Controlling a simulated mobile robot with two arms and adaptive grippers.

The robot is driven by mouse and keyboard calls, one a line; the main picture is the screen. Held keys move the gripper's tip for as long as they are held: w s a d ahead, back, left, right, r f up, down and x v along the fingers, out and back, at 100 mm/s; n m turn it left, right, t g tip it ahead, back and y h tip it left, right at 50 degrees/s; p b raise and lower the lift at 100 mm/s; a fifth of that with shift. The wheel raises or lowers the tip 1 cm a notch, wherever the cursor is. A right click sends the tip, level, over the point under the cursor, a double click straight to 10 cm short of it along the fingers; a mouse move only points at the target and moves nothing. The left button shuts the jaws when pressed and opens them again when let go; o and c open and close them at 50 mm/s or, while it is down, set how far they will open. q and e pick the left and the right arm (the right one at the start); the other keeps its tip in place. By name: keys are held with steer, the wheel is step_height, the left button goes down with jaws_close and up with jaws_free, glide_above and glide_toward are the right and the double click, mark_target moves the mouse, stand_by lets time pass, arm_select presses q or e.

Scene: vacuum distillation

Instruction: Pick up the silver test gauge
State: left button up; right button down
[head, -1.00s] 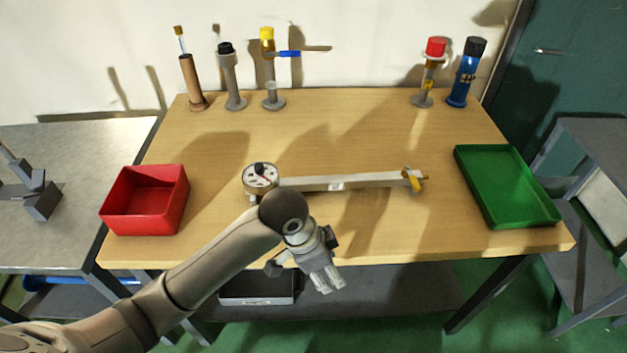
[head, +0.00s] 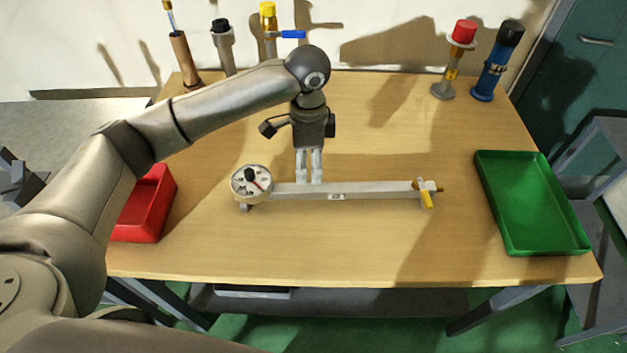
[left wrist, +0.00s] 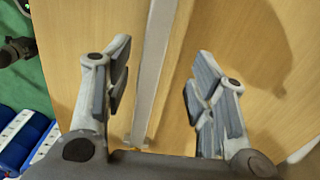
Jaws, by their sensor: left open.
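The silver test gauge lies on the wooden table, with a round white dial (head: 251,183) at its left end and a long pale silver bar (head: 365,190) running right. A small yellow-handled valve (head: 426,191) sits at the bar's right end. My left gripper (head: 310,181) points down at the bar, just right of the dial. In the left wrist view, the bar (left wrist: 154,65) passes between the two spread fingers, with gaps on both sides. The gripper is open and holds nothing. My right gripper is not in view.
A red bin (head: 148,205) stands at the left, partly behind my left arm. A green tray (head: 535,205) lies at the right. Upright holders with a red-capped tool (head: 459,60) and a blue cylinder (head: 495,62) stand at the back right. The table in front of the bar is clear.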

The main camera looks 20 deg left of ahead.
mark_target(311, 187)
arm_select(q)
step_height(311, 187, down, 3)
steer(key=shift+s, duration=0.1)
steer(key=shift+d+f, duration=0.1)
steer(key=shift+f, duration=0.3)
steer(key=f, duration=0.1)
steer(key=f+p, duration=0.1)
steer(key=f, duration=0.1)
steer(key=shift+s+d+f, duration=0.15)
steer(key=shift+s+f, duration=0.05)
steer(key=shift+f, duration=0.4)
steer(key=shift+w+f, duration=0.1)
steer(key=shift+f, duration=0.05)
steer(key=c, duration=0.4)
jaws_close()
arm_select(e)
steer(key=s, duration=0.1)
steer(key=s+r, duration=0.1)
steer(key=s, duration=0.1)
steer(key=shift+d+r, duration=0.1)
